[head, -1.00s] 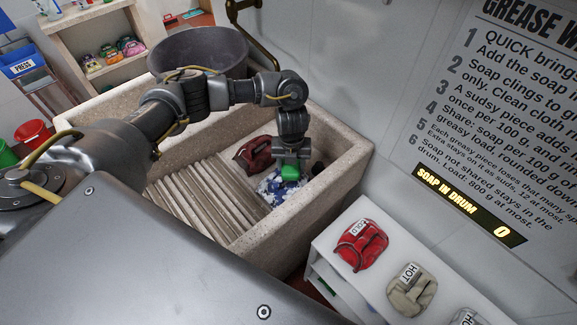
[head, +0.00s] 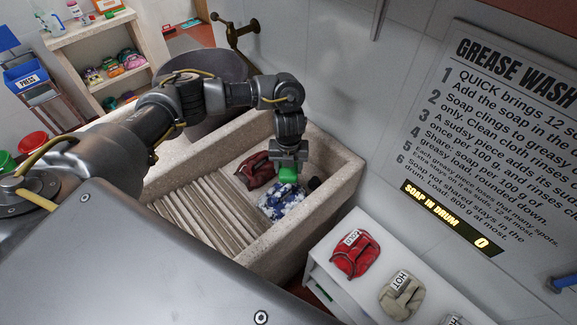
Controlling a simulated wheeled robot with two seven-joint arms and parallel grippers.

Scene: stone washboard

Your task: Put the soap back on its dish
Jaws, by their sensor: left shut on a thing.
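My left gripper (head: 288,166) is over the right part of the stone washboard basin (head: 333,185), pointing down. It is shut on a green block, the soap (head: 288,174). The soap is just above or touching a blue-and-white cloth (head: 283,204); I cannot tell which. A dark red cloth (head: 257,170) lies left of the gripper in the basin. A small dark object (head: 314,183) is at the right inside wall; I cannot tell whether it is the soap dish. My right gripper is not in view.
A white shelf unit (head: 325,273) at the front right holds folded cloths, one a red bundle (head: 355,254). A grey drum (head: 215,68) stands behind the basin. The ribbed washboard (head: 200,212) fills the basin's left. A brass tap (head: 235,31) is on the wall.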

